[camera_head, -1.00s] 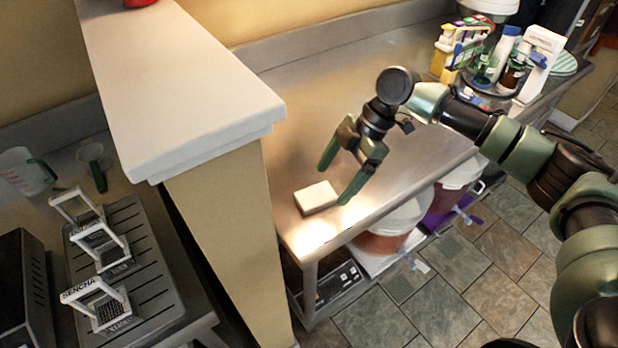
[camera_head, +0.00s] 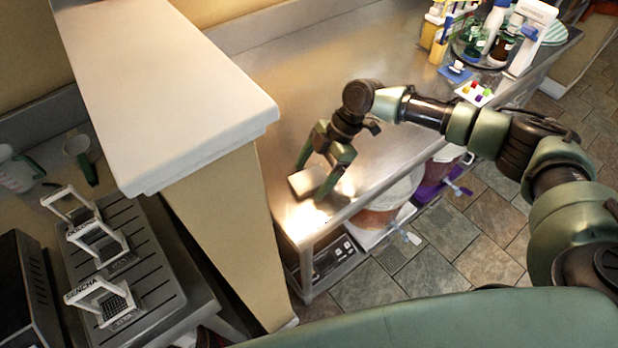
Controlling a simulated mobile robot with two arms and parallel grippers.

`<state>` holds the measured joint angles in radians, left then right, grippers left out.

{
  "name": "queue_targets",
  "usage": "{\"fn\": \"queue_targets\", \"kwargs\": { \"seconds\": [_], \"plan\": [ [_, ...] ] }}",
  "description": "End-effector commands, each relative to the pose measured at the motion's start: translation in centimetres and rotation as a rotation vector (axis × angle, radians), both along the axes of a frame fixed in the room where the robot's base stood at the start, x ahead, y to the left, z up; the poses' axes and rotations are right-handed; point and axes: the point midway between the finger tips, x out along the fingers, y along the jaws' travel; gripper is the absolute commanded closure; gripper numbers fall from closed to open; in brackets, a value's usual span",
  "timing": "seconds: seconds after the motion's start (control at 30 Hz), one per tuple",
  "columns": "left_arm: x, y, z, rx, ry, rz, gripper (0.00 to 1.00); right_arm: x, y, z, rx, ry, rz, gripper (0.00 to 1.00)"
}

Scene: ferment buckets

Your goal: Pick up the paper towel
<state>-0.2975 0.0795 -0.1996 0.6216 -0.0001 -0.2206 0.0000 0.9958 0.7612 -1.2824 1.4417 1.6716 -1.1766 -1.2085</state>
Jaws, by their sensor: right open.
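The paper towel appears to be the small pale folded square block (camera_head: 306,181) near the front end of the steel counter. My right gripper (camera_head: 308,183) is open directly above it, with one finger on each side of it. I cannot tell whether the fingers touch it. Part of the block is shaded by the gripper. My left gripper is not in view.
A pale ledge (camera_head: 165,90) on a yellow wall stands left of the counter (camera_head: 300,75). Bottles and a white stand (camera_head: 530,38) crowd the counter's far right. Buckets (camera_head: 385,200) sit below. A slotted tray (camera_head: 140,265) with tea holders is at left.

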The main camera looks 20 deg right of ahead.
Motion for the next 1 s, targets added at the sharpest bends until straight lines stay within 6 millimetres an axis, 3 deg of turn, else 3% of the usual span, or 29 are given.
{"fn": "queue_targets", "kwargs": {
  "seconds": [0.13,0.3,0.37,0.77,1.0],
  "plan": [
    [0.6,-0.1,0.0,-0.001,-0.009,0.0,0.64,0.0,0.0,0.0,0.0,0.0,0.0,0.18],
    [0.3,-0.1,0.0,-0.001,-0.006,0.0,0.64,0.0,0.0,0.0,0.0,0.0,0.0,0.65],
    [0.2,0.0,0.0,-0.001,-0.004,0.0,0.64,0.0,0.0,0.0,0.0,0.0,0.0,0.8],
    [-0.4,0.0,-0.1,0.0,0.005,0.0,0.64,0.1,0.0,0.3,0.001,-0.001,0.0,0.8],
    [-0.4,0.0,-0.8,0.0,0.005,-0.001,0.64,0.1,0.0,2.7,0.001,-0.004,0.0,0.8]
  ]
}}
